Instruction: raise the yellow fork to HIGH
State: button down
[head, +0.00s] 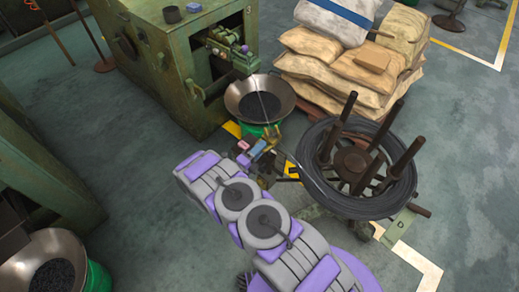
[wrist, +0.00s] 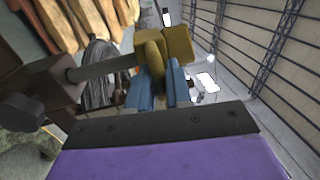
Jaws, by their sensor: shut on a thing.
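In the head view, my gripper (head: 259,148) is at the end of my purple and grey arm, just in front of the large metal bowl. A small yellow part of the fork (head: 271,140) shows beside it there. The rest of the fork and its mounting are too small or hidden, and any HIGH mark is not readable.
A metal bowl of dark pieces (head: 245,88) stands by the green machine (head: 170,62). A wire coil (head: 395,190) on a stand with upright posts is close to the right of my arm. Stacked sacks (head: 330,65) lie behind. Open floor (head: 130,190) is at left.

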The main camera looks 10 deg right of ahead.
jog(key=shift+w+r, duration=0.1)
jog(key=shift+r, duration=0.1)
jog(key=c, duration=1.2)
grip_release()
jog(key=p+v, duration=0.2)
jog(key=v, duration=1.5)
jog(key=shift+a+f+p, duration=0.15)
jog(key=shift+f+p, duration=0.05)
jog(key=shift+p, duration=0.1)
